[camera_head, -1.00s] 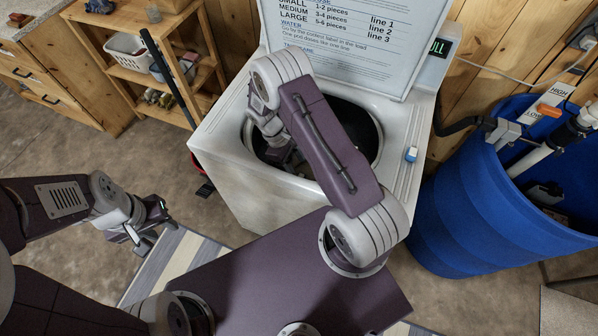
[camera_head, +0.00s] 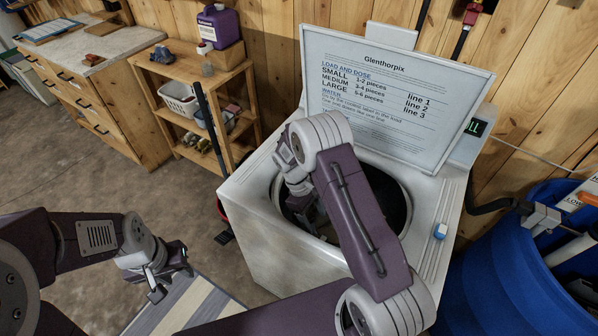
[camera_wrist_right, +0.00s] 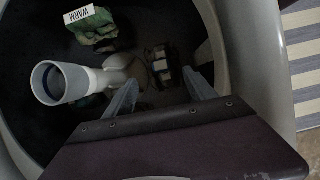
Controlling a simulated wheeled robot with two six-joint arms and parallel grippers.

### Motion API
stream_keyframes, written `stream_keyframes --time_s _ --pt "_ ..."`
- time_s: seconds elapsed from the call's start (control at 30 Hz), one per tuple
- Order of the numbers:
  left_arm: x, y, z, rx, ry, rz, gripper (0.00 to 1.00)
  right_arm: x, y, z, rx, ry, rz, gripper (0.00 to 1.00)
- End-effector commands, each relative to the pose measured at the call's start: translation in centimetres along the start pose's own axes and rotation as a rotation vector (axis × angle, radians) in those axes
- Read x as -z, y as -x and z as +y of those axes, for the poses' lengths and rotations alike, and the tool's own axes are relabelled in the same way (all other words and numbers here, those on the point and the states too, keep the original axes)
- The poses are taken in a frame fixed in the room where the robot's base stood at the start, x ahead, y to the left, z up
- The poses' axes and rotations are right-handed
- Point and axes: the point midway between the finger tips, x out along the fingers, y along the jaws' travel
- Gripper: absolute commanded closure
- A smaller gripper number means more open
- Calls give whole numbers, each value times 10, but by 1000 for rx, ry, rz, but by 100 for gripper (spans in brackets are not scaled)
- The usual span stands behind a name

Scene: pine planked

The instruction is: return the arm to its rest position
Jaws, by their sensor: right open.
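My right arm reaches over the open white washing machine (camera_head: 300,258) in the head view, and its gripper is down in the round opening, largely hidden by the arm. In the right wrist view my right gripper (camera_wrist_right: 160,92) is open, with its two fingers apart and nothing between them. Beyond the fingers in the dark drum are a white cup-ended pipe part (camera_wrist_right: 75,82), a green bundle with a WARM label (camera_wrist_right: 93,30) and a small item with pale blocks (camera_wrist_right: 160,66). My left gripper (camera_head: 172,282) hangs at the lower left, open and empty, above the floor.
The raised lid (camera_head: 390,110) with printed dosing text stands behind the opening. A blue barrel (camera_head: 500,275) with pipes is at the right. A wooden shelf (camera_head: 205,80) with a purple jug (camera_head: 220,25) and a white basket (camera_head: 180,98) is at the back left. A striped mat (camera_head: 190,305) lies in front.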

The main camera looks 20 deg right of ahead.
Motion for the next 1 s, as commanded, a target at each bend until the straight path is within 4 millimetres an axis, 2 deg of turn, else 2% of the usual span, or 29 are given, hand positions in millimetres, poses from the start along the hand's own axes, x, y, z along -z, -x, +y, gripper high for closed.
stream_keyframes --time_s 0.17,0.23,0.3,0.4,0.5,0.57,0.67,0.8,0.9,1.0 --pt "0 0 0 0 0 0 64 0 2 2 -2 -4 5 36" --pt "0 0 0 0 0 0 64 2 17 9 -19 -17 37 36" --pt "0 0 0 0 0 0 64 -1 48 19 -50 -39 93 36" --pt "0 0 0 0 0 0 64 -26 90 15 -64 -82 165 36" --pt "0 0 0 0 0 0 64 -55 115 -3 -54 -159 249 36" --pt "0 0 0 0 0 0 64 -72 124 -17 -41 -222 304 36" --pt "0 0 0 0 0 0 64 -98 127 -45 -4 -348 390 36" --pt "0 0 0 0 0 0 64 -121 109 -81 66 -524 451 36" --pt "0 0 0 0 0 0 64 -126 92 -96 113 -628 450 36" --pt "0 0 0 0 0 0 64 -119 96 -91 120 -693 486 36"
